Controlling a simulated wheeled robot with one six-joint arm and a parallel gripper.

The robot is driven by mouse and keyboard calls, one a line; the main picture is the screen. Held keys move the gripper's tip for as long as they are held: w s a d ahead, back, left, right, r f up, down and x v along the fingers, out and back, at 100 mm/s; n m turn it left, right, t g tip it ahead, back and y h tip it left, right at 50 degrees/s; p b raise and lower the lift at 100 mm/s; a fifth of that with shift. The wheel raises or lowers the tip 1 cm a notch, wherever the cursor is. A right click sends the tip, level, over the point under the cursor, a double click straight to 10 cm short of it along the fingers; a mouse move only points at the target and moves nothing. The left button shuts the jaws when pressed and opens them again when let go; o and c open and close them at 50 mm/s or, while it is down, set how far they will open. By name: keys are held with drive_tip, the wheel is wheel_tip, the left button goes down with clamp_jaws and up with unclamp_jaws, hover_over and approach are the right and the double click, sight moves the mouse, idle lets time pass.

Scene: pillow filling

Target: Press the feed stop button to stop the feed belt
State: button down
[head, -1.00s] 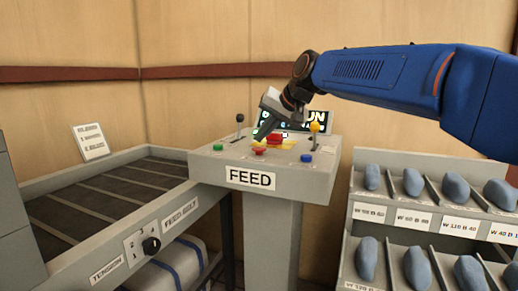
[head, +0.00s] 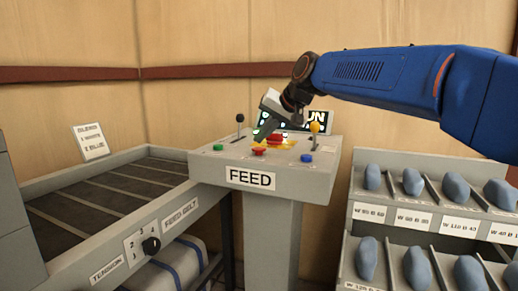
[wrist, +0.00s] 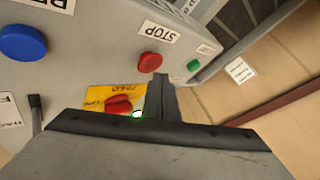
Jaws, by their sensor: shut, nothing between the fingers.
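The grey feed console (head: 318,183) stands in the middle of the head view with a FEED label on its front. The red button under the STOP label (wrist: 158,32) is the stop button (wrist: 149,62); it also shows near the console's front edge in the head view (head: 258,151). My gripper (head: 261,136) is shut and empty, low over the panel. In the wrist view the closed fingertips (wrist: 160,80) appear just beside the stop button; I cannot tell whether they touch the panel. The feed belt (head: 95,196) lies left of the console.
A larger red button (wrist: 118,103) on a yellow plate is close to the fingers. A green button (head: 218,147), blue button (head: 306,158), black lever (head: 239,118) and yellow lever (head: 315,128) share the panel. A rack (head: 398,185) with blue-grey bundles stands right.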

sight(262, 149)
drive_tip(key=shift+f, duration=0.75)
idle(1.1)
drive_tip(key=shift+r, duration=0.95)
drive_tip(key=shift+r, duration=2.5)
